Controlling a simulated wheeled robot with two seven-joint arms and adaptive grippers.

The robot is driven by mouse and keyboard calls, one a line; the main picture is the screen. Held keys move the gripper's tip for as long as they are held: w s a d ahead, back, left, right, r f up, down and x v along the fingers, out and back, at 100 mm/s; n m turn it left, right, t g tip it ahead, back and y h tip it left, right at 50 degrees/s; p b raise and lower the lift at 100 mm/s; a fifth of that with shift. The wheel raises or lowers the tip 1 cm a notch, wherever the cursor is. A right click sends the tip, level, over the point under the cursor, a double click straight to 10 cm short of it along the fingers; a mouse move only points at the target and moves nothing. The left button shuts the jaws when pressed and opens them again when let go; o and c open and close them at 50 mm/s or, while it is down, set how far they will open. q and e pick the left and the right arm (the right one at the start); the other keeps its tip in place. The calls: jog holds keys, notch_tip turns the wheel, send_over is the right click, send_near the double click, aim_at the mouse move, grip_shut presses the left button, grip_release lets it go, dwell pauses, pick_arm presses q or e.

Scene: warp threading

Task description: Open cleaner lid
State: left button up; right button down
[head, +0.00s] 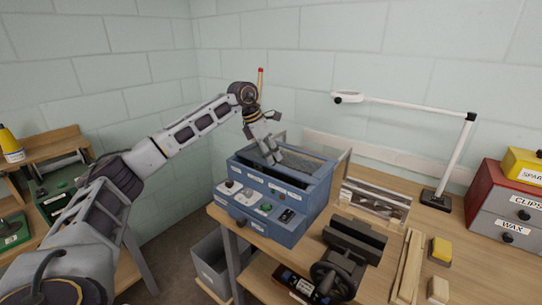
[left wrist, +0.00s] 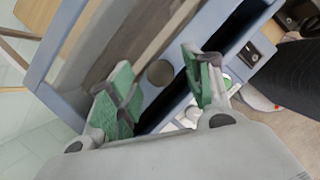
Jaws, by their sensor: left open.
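The cleaner is a blue box (head: 265,212) with knobs, buttons and labels on its front, standing at the left end of the wooden bench. Its top has a raised blue rim around a grey panel, which I take to be the lid (head: 305,161); how far it is open I cannot tell. My left gripper (head: 270,154) points down over the left part of the top. In the left wrist view my left gripper (left wrist: 160,80) is open, its green-padded fingers on either side of a round grey knob (left wrist: 160,73). A dark gap runs beside the panel. Contact is unclear. My right gripper is out of view.
A dark vise (head: 350,250) and a clear-fronted panel (head: 375,200) stand right of the cleaner. A white lamp (head: 455,150) and labelled drawers (head: 505,215) are farther right. A grey bin (head: 212,265) sits below the bench's left end. A red-tipped rod rises behind my gripper.

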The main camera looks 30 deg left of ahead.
pick_arm(q)
jog(key=shift+w+d+f, duration=0.1)
jog(key=shift+w+f, duration=0.05)
jog(key=shift+f, duration=0.35)
jog(key=shift+c, duration=0.2)
grip_shut()
